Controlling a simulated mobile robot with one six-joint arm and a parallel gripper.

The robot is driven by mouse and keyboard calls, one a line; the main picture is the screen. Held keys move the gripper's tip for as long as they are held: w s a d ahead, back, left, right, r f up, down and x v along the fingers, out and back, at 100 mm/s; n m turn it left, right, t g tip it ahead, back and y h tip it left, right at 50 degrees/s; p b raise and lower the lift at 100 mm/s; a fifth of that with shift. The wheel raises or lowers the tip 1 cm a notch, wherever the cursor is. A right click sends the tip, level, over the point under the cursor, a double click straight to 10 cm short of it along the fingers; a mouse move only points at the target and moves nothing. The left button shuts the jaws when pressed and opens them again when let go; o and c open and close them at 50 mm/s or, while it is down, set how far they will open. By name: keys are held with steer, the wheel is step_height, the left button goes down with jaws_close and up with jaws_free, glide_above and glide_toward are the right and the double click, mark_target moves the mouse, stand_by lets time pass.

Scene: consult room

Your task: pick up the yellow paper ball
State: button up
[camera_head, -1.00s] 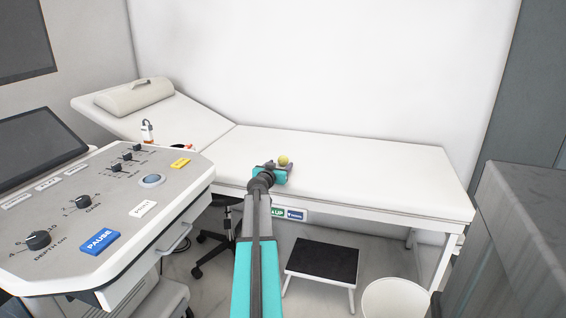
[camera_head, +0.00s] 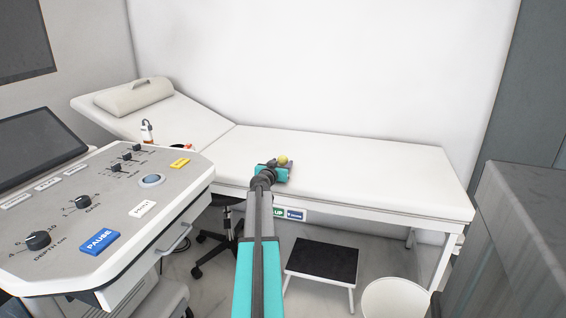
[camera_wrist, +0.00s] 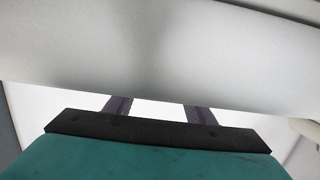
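The small yellow paper ball (camera_head: 283,160) sits at the front part of the white couch top in the head view. My gripper (camera_head: 283,164) is at the couch's front edge, with its fingers right beside the ball; I cannot tell if they touch it. In the wrist view, the two dark fingers of my gripper (camera_wrist: 158,106) are well apart. Their tips are cut off by a pale grey surface, and the ball does not show there.
The white couch (camera_head: 380,175) runs along the wall, with a pillow (camera_head: 134,97) on its raised end. A control console (camera_head: 110,200) stands at left. A black-topped step stool (camera_head: 322,260), a white bin (camera_head: 395,300) and a grey cabinet (camera_head: 525,240) are at lower right.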

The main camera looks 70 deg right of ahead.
mark_target(281, 157)
steer(key=c, duration=0.8)
steer(key=shift+r, duration=0.15)
steer(key=shift+r+p, duration=0.45)
steer(key=shift+r, duration=1.05)
steer(key=shift+s+a+r, duration=0.1)
steer(key=shift+a+r, duration=0.05)
steer(key=shift+a, duration=0.1)
steer(key=s+a+r, duration=0.1)
steer(key=s+a, duration=0.6)
steer(key=a, duration=0.6)
steer(key=shift+s+a+r, duration=0.15)
steer(key=shift+a+r, duration=0.05)
steer(key=shift+a, duration=0.1)
